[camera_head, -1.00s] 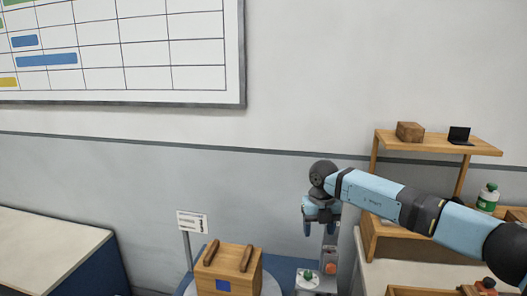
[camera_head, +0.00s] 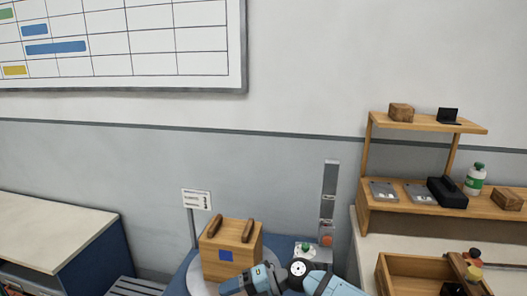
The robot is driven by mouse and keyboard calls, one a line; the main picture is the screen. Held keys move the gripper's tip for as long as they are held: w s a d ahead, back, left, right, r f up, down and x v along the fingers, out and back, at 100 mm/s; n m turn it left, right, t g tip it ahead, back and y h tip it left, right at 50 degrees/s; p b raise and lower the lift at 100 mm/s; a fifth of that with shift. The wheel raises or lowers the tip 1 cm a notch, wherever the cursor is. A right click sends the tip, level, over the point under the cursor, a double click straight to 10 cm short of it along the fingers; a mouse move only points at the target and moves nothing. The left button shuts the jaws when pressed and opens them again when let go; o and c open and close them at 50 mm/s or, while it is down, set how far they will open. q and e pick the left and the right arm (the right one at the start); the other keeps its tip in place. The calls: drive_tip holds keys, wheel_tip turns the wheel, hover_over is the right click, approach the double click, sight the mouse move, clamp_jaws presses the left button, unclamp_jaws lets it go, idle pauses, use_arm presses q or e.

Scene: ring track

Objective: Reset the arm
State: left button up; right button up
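Light blue links of my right arm (camera_head: 325,285) show at the bottom centre, meeting at a dark round joint. One link points down-left, in front of the lower part of a wooden box (camera_head: 224,247). I see no fingertips of my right gripper; the bottom edge cuts the arm off. My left arm and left gripper are not in view.
The wooden box, with two dark bars on top and a blue square, stands on a round stand by a sign (camera_head: 196,200). A grey post (camera_head: 328,205) stands behind. On the right are a shelf (camera_head: 425,122), a green-white bottle (camera_head: 475,180) and an open wooden tray (camera_head: 400,285).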

use_arm(q)
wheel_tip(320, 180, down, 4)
drive_tip(key=b, duration=0.7)
use_arm(e)
drive_tip(key=s+d+f+m+t+h, duration=0.65)
drive_tip(key=s+d+f+m, duration=0.55)
drive_tip(key=m, duration=0.5)
drive_tip(key=s+d+f+m+t+h, duration=0.6)
drive_tip(key=s+d+f+m, duration=0.6)
drive_tip(key=m, duration=0.5)
use_arm(q)
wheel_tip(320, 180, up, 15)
drive_tip(key=p, duration=2)
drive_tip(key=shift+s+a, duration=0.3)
use_arm(e)
wheel_tip(320, 180, up, 15)
drive_tip(key=d+t+y, duration=0.1)
drive_tip(key=d, duration=0.1)
drive_tip(key=shift+d+r+n, duration=0.2)
drive_tip(key=shift+d+n, duration=0.1)
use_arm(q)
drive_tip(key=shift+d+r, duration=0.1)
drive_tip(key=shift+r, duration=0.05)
use_arm(e)
drive_tip(key=shift+w, duration=0.1)
